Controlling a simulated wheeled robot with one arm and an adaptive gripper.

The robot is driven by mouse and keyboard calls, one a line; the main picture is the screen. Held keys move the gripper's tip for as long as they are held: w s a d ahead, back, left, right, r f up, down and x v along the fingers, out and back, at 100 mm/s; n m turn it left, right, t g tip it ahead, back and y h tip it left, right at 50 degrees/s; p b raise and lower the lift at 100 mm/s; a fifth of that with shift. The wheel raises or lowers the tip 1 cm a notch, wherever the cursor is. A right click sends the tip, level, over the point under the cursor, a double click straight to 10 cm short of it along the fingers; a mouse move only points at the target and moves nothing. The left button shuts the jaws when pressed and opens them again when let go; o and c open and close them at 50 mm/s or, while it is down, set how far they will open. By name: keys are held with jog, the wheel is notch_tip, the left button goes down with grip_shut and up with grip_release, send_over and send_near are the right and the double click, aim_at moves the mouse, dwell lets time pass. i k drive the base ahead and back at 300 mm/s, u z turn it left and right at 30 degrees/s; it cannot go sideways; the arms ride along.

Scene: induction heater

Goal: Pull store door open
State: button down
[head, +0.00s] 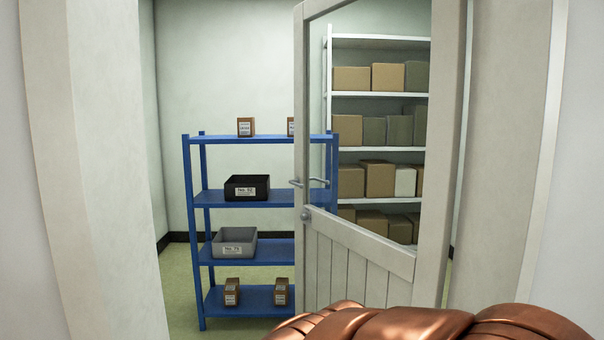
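The store door (355,262) is pale grey-white, with a large see-through upper panel and a planked lower part. It stands partly open. Its right side is nearer to me, by the right jamb, and its free left edge is farther away, angled into the room. A lever handle (319,182) sits near the free edge, with another lever end (296,183) showing just left of that edge. A round lock fitting (306,215) is below. My gripper is not in view. The door's lower right part is hidden behind copper-coloured rounded shapes at the bottom.
A blue shelf unit (265,198) with a black bin (247,187), a grey bin (234,242) and several small boxes stands behind the gap. White shelves (380,94) with cartons show through the panel. The doorway is clear at left, between the left jamb (95,170) and the blue shelves.

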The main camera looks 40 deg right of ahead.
aim_at(337, 259)
jog(key=z, duration=0.7)
jog(key=i, duration=0.65)
jog(key=z, duration=0.8)
jog(key=i, duration=1.15)
jog(key=u, duration=0.15)
